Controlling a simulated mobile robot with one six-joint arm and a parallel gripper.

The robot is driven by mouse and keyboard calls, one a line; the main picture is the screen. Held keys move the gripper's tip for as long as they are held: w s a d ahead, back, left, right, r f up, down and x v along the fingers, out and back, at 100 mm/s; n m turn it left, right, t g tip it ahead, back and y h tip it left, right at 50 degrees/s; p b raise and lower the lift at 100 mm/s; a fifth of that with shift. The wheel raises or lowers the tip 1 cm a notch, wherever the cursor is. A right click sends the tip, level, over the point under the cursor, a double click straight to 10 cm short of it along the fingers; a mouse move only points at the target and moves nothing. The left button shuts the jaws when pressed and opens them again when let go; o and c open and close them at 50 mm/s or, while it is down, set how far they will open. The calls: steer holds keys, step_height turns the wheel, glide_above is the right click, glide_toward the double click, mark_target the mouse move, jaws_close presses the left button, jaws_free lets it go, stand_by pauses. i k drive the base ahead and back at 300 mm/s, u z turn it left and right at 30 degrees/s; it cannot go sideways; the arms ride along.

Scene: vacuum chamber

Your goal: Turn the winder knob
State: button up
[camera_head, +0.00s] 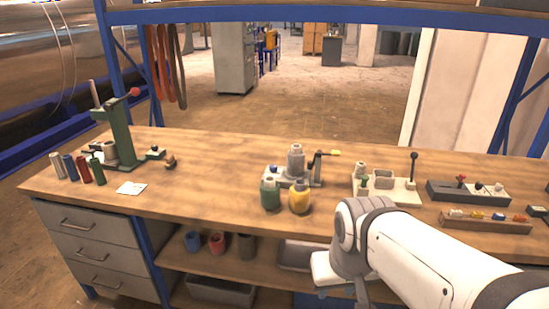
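What looks like the winder (310,181) stands on the workbench in the middle, with a grey spool (295,158) upright on it. A dark crank post rises at its right, and a small yellow knob (335,153) sticks out at the top of it. I cannot tell the knob's turn angle. My gripper (328,275) hangs low in front of the bench edge, below and apart from the winder. My white arm reaches in from the lower right. The fingers are not clear, so I cannot tell whether they are open or shut.
Green (269,195) and yellow (300,197) spools stand in front of the winder. A pale fixture with a black lever (413,165) is to its right, then dark blocks (470,191). A green press (119,135) stands at left.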

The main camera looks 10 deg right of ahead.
mark_target(273, 168)
steer(key=u, duration=0.15)
steer(key=i, duration=0.95)
steer(key=z, duration=0.05)
